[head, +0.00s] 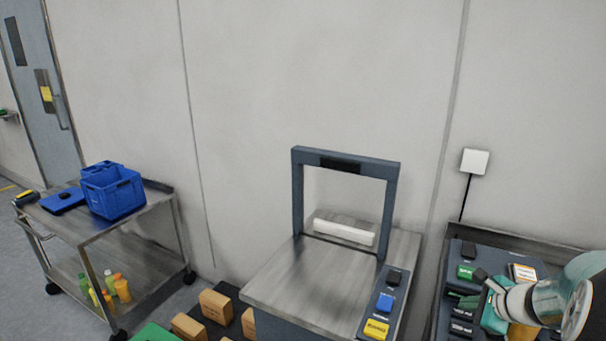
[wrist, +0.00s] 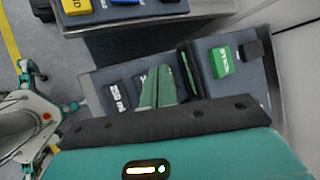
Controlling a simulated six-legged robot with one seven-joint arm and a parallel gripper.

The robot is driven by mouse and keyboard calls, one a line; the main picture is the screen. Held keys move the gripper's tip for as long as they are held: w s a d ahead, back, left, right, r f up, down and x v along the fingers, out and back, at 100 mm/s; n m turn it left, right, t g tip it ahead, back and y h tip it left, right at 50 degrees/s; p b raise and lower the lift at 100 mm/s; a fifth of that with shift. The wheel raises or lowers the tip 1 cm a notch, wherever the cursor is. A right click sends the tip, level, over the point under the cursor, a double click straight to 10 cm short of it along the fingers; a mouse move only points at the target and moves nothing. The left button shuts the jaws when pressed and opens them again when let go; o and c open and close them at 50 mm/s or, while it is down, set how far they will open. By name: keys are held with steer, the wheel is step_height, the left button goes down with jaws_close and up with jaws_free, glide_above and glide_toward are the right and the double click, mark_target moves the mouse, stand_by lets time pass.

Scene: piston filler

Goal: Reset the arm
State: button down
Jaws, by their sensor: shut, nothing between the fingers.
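My gripper (head: 470,301) is at the lower right of the head view, above a dark control panel (head: 518,258). Its green fingers (wrist: 158,88) also show in the wrist view, side by side and shut, with nothing between them. They lie over the panel near a label reading 250 ml. A green button block (wrist: 222,62) sits on the panel to the right of the fingers, apart from them. My gripper's own body hides the lower part of the wrist view.
A steel table (head: 290,283) with a dark arch frame (head: 297,195) stands left of the panel. It carries a blue button (head: 385,302) and a yellow block (head: 376,329). Brown boxes (head: 215,306) lie beside it. A cart (head: 150,221) with blue crates (head: 112,192) stands far left.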

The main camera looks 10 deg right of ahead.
steer(key=s+a+r+n+g, duration=0.1)
steer(key=a+r+n, duration=0.25)
steer(key=a, duration=0.35)
steer(key=s+a+r+n+g+y, duration=0.1)
steer(key=s+a+r+n, duration=0.1)
steer(key=a+n, duration=0.4)
steer(key=s+a+r+n+g, duration=0.1)
steer(key=a+r+n, duration=0.15)
steer(key=a, duration=0.55)
steer(key=s+a+r+n+h, duration=0.2)
steer(key=s+a+n, duration=0.6)
steer(key=s+n, duration=0.4)
steer(key=shift+a+r+n, duration=0.25)
steer(key=shift+r+n, duration=0.05)
steer(key=shift+r, duration=0.3)
